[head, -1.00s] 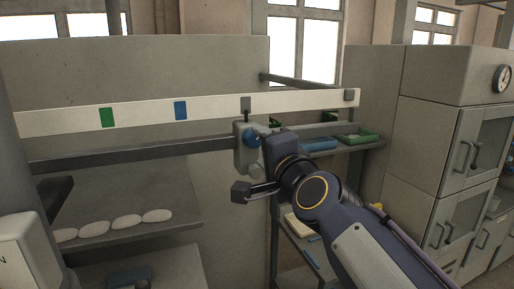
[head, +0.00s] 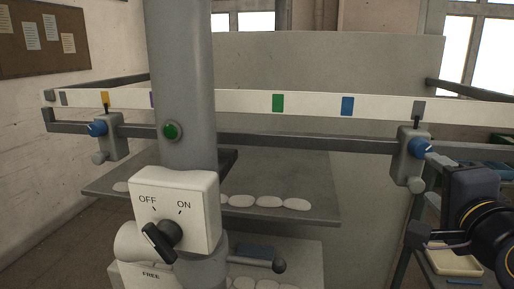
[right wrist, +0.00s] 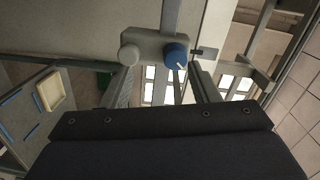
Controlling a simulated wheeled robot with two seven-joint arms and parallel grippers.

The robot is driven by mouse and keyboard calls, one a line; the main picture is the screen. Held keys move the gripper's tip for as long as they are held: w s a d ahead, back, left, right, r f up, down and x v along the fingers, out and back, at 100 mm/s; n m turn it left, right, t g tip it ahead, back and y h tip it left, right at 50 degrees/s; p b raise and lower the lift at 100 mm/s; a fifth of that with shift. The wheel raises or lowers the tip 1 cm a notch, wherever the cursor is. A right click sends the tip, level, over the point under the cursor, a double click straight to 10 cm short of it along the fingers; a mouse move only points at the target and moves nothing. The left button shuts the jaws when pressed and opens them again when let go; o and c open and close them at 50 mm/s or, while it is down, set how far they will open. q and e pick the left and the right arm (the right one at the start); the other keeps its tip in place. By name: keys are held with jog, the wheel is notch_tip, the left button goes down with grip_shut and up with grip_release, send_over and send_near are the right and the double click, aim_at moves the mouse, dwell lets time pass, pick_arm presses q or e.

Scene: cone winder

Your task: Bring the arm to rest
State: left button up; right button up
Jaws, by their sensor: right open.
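My right gripper (head: 425,240) is at the right edge of the head view, below and right of the right slider (head: 412,158), which has a blue knob (head: 419,147). The slider's pointer stands at the grey mark on the white scale bar (head: 230,103). My left gripper is out of view.
A left slider (head: 112,137) stands by the yellow mark. A grey column (head: 182,80) carries a switch box (head: 202,190) whose black knob (head: 160,240) slants toward OFF. White oval pieces (head: 270,202) lie on a shelf (head: 318,210). A tray (head: 455,263) is below my right arm.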

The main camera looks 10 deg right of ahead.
jog(key=s+a+f+n+g+y, duration=0.2)
jog(key=s+a+f+n+g, duration=0.1)
jog(key=f, duration=0.8)
jog(key=s+a+f+n+g+y+b, duration=0.1)
jog(key=s+a+f+n+g+y, duration=0.2)
jog(key=f+n, duration=0.5)
jog(key=s+a+f+n+g+y+b, duration=0.1)
jog(key=s+a+f+n+g+y, duration=0.2)
jog(key=f, duration=1.1)
jog(key=s+a+n+g, duration=0.2)
jog(key=s+a+n, duration=0.1)
jog(key=shift+a+f, duration=0.2)
jog(key=shift+a, duration=0.1)
